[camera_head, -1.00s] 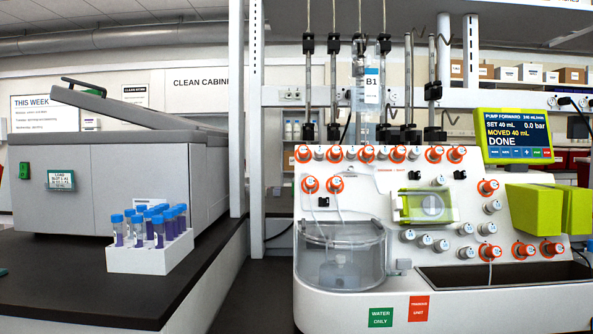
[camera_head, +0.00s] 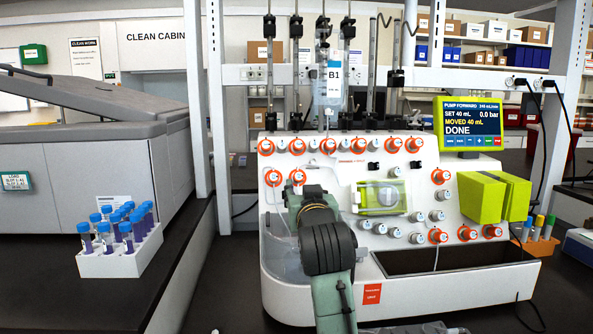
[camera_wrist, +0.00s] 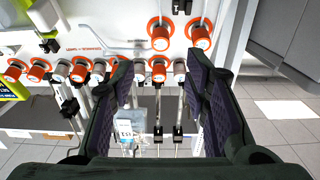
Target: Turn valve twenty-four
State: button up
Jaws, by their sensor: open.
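The cell processor (camera_head: 400,265) is a white machine with several orange-collared and grey valve knobs on its sloped panel. Their numbers are too small to read, so I cannot tell which is valve twenty-four. Two orange-collared valves, a left one (camera_head: 272,177) and a right one (camera_head: 297,177), sit below the top row at the panel's left. In the wrist view, which looks inverted, two orange valves (camera_wrist: 160,37) (camera_wrist: 201,37) lie beyond my gripper (camera_wrist: 160,62). My gripper is open, with nothing between its fingers. My arm hides part of the panel and the clear chamber in the head view.
A white rack (camera_head: 120,262) of blue-capped tubes stands left on the dark bench. A grey lidded device (camera_head: 90,170) is behind it. Vertical rods and a hanging B1 bag (camera_head: 331,85) rise above the panel. A green-framed screen (camera_head: 470,122) reads DONE. Green blocks (camera_head: 480,198) protrude at right.

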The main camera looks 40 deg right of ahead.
aim_at(299, 177)
jog(key=p+x, duration=0.3)
jog(key=x, duration=0.7)
jog(key=shift+w+d, duration=0.1)
jog(key=shift+w, duration=0.2)
jog(key=shift+c, duration=0.3)
grip_shut()
